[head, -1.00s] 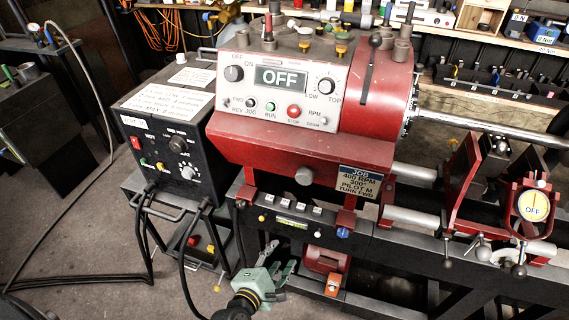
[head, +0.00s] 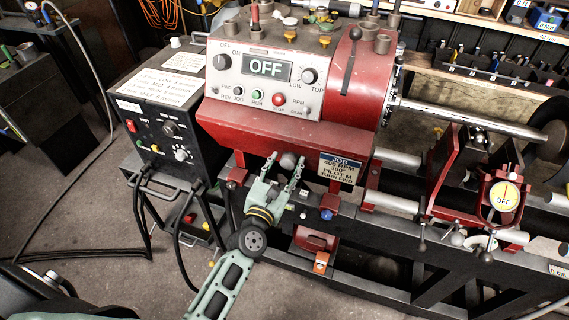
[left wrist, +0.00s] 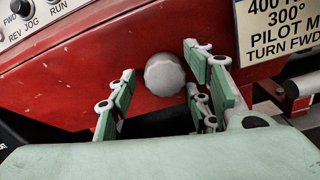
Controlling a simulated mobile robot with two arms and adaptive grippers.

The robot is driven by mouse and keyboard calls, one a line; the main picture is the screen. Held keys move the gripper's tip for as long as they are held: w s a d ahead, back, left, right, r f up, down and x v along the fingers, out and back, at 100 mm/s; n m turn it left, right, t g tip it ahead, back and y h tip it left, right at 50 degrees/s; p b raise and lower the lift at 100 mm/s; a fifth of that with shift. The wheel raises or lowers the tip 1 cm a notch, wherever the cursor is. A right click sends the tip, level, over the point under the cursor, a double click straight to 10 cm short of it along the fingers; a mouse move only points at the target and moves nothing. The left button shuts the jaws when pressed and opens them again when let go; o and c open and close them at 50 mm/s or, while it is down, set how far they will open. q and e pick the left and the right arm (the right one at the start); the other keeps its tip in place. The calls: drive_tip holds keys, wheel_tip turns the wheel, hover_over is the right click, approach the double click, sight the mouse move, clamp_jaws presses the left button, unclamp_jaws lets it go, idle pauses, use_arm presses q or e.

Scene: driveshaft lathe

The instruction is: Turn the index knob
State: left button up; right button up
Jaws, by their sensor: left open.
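The index knob (head: 288,161) is a round grey scalloped knob on the lower front of the red lathe headstock (head: 250,138). In the left wrist view the knob (left wrist: 165,74) sits ahead of my fingers, about midway between them. My left gripper (head: 284,172) is green and open in front of the knob, with a finger on each side of it in the picture. In the left wrist view its fingers (left wrist: 160,85) are spread wide and hold nothing. Whether they touch the knob is not clear. My right gripper is not in view.
The job sign (head: 340,168) hangs right of the knob. A black control box (head: 165,130) with cables stands at left. The lathe's control panel (head: 265,82) reads OFF.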

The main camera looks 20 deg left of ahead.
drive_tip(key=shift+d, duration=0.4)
use_arm(q)
drive_tip(key=c, duration=1.1)
drive_tip(key=shift+o, duration=0.2)
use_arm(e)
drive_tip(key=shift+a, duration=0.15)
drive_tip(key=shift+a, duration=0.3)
use_arm(q)
drive_tip(key=shift+a+m, duration=0.1)
drive_tip(key=shift+m, duration=0.3)
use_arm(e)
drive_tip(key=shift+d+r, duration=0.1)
